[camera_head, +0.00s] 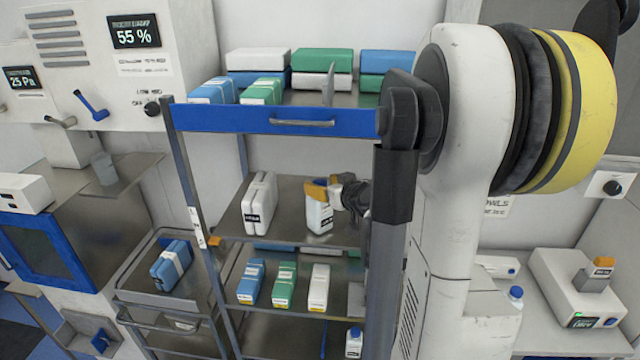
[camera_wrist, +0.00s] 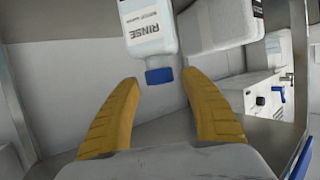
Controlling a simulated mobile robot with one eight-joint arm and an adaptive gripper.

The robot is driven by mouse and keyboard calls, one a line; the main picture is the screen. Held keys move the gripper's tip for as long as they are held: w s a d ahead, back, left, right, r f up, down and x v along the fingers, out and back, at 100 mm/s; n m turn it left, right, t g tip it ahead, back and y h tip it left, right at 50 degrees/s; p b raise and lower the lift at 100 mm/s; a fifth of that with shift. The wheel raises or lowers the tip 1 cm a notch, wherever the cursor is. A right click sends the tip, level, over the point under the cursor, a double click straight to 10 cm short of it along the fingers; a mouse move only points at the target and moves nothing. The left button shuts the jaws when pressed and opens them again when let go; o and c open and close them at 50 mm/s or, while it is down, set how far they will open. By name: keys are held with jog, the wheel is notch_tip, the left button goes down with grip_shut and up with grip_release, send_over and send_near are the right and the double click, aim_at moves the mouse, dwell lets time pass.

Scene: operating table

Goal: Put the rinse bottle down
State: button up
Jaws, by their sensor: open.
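The rinse bottle (camera_head: 319,216) is white with a dark-lettered label and stands on the middle shelf of the blue-framed rack in the head view. In the wrist view the rinse bottle (camera_wrist: 147,27) appears upside down, its "RINSE" label readable and its blue cap toward the fingers. My gripper (camera_head: 326,186) is at the bottle's top, its yellow fingers partly covering it there. In the wrist view my gripper (camera_wrist: 161,80) is open, with the cap between the fingertips and visible gaps on both sides.
A pair of white packs (camera_head: 259,204) stands to the left on the same shelf. The rack's blue drawer front (camera_head: 275,121) is above, and blue, green and white packs (camera_head: 285,285) are on the shelf below. A rack post (camera_head: 185,165) bounds the left side.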

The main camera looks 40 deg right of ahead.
jog(key=v, duration=1.1)
jog(key=w+a+f+n+g+y, duration=0.2)
jog(key=a+g+y, duration=0.15)
jog(key=a, duration=1.45)
jog(key=s+a+f+n+g, duration=0.1)
jog(key=s+a+f+g, duration=0.1)
jog(key=s+a, duration=0.7)
jog(key=a+g, duration=0.1)
jog(key=a, duration=0.3)
jog(key=shift+s, duration=0.2)
